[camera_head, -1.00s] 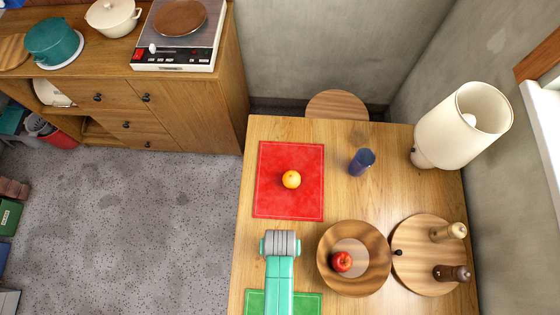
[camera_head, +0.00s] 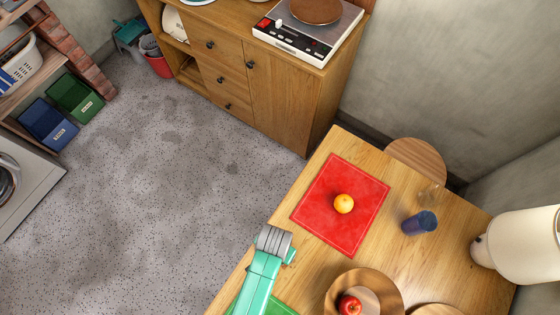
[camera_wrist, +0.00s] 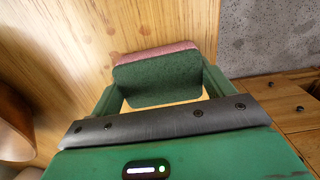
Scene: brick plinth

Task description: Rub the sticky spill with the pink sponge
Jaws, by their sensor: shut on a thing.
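The pink sponge (camera_wrist: 162,54) shows in the wrist view, with a dark green scouring side (camera_wrist: 157,82) facing the camera. My gripper (camera_wrist: 160,86) is shut on it, with one finger at each end. Wooden planks lie behind the sponge; I cannot tell whether it touches them. In the head view only my teal arm shows at the table's near edge, and the gripper and sponge are hidden. I cannot make out a sticky spill for certain in either view.
The wooden table (camera_head: 465,262) carries a red mat (camera_head: 325,222) with an orange (camera_head: 343,204), a blue cup (camera_head: 419,223), a faint clear shape (camera_head: 431,194) beside it, and a wooden bowl (camera_head: 338,292) with an apple (camera_head: 349,305). A lamp (camera_head: 527,245) stands right. The floor at left is open.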

